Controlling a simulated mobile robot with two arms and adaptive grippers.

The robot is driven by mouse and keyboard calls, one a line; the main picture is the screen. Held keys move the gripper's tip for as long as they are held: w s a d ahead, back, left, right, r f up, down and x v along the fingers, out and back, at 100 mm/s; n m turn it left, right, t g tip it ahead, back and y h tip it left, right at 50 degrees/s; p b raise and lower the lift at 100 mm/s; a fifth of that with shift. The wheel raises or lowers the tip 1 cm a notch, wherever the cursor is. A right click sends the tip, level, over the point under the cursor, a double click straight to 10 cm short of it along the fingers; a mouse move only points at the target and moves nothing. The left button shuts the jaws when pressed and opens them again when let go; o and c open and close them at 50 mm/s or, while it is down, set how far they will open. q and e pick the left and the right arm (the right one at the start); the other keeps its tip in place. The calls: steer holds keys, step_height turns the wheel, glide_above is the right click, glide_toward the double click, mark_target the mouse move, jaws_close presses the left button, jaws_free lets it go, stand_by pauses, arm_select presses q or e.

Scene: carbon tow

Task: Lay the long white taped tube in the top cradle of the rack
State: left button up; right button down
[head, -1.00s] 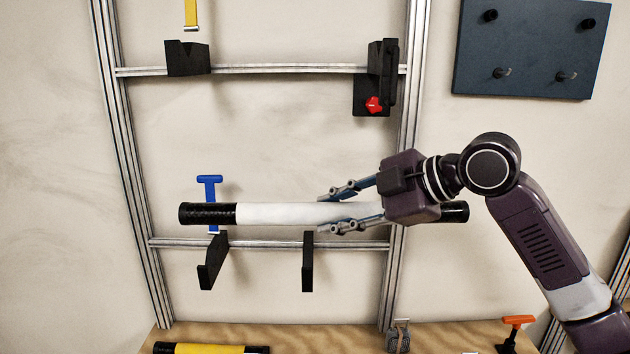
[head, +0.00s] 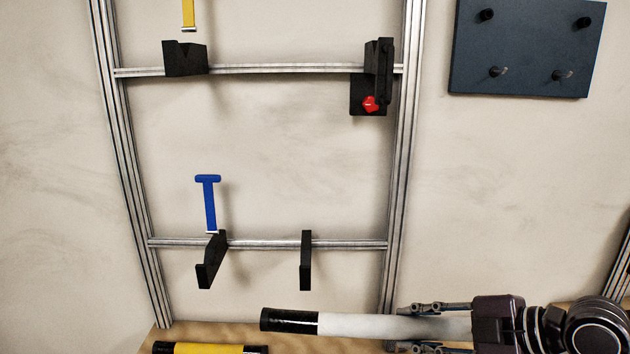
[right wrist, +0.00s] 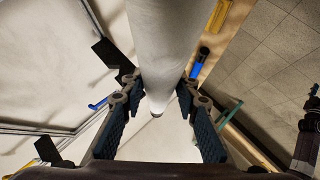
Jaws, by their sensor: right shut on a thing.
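The long white tube (head: 392,326) with black taped ends lies nearly level low in the head view, in front of the bench. My right gripper (head: 412,329) is shut on it, its fingers on either side. My gripper and arm hide the tube's right part. In the right wrist view the tube (right wrist: 172,40) runs between the fingers. The rack's top cradle is a left black V-notched bracket (head: 185,60) and a right black bracket (head: 384,60) with a red knob (head: 370,104). Both brackets are empty. My left gripper is not in view.
The lower rail holds two empty black brackets (head: 212,262) (head: 306,262). A blue T-shaped piece (head: 208,200) is above the left one. A yellow tube (head: 207,349) with black ends lies on the bench (head: 290,336). A dark peg board (head: 525,45) hangs at upper right.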

steer(key=s+d+f, duration=0.1)
steer(key=s+f, duration=0.1)
steer(key=s, duration=0.3)
steer(key=s+d+f+n, duration=0.1)
steer(key=s+f, duration=0.2)
steer(key=s, duration=0.3)
steer(key=shift+f+g+y, duration=0.3)
steer(key=shift+f+g, duration=0.05)
steer(key=shift+g, duration=0.05)
steer(key=shift+r, duration=0.1)
steer(key=shift+a, duration=0.1)
stand_by(0.5)
steer(key=shift+s+f, duration=0.1)
steer(key=shift+f, duration=0.15)
steer(key=shift+r, duration=0.2)
stand_by(0.5)
steer(key=shift+f, duration=0.1)
